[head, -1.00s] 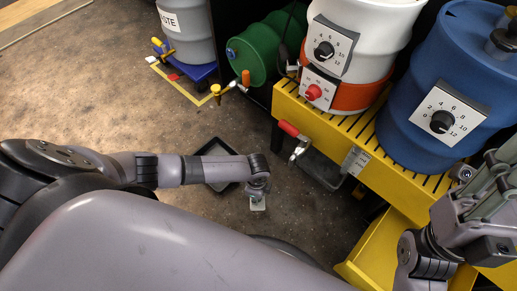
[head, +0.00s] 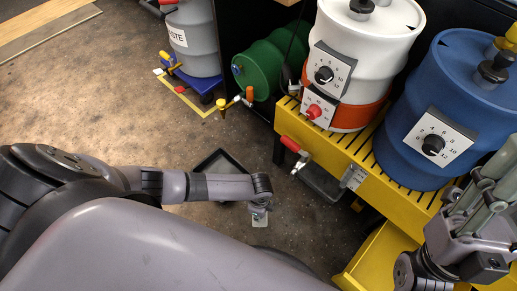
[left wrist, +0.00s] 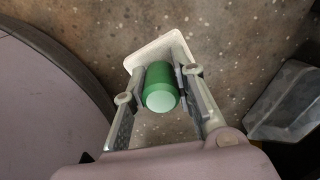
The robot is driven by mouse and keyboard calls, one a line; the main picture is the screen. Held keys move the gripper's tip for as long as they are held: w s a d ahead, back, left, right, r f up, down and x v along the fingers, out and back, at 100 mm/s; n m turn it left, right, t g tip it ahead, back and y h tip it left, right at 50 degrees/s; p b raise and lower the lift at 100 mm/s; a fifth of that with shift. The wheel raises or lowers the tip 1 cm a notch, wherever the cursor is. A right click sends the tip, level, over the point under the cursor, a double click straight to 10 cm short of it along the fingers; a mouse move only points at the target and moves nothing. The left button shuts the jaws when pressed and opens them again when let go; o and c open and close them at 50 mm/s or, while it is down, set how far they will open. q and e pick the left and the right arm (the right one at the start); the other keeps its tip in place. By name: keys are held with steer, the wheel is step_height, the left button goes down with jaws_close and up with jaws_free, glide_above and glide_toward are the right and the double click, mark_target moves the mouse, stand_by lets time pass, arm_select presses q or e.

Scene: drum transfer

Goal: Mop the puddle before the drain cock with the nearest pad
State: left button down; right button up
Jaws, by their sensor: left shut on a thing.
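In the left wrist view my left gripper (left wrist: 160,88) is shut on the green handle (left wrist: 161,88) of a pale, square-ended pad (left wrist: 160,45). The pad is over the speckled floor; I cannot tell if it touches it. In the head view the pad (head: 260,222) shows below the left wrist. A red-handled drain cock (head: 292,146) sticks out of the yellow stand, up and right of the pad. I cannot make out a clear puddle edge. My right gripper (head: 484,200) is at the right edge by the blue drum; its opening is unclear.
A black tray (head: 208,165) lies on the floor behind my left forearm. The yellow stand (head: 330,142) bounds the right side. Open floor (head: 110,110) lies to the left.

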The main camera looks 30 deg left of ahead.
arm_select(q)
steer(key=s+d+p, duration=0.1)
steer(key=s, duration=0.1)
steer(key=s+d+p, duration=0.1)
steer(key=s+d, duration=0.1)
steer(key=shift+s, duration=0.2)
arm_select(e)
steer(key=w+a+f+g+h, duration=0.1)
steer(key=w+f+g, duration=0.4)
steer(key=w, duration=0.4)
steer(key=shift+w+a+g+h, duration=0.3)
steer(key=shift+a+g+h, duration=0.1)
steer(key=shift+g, duration=0.4)
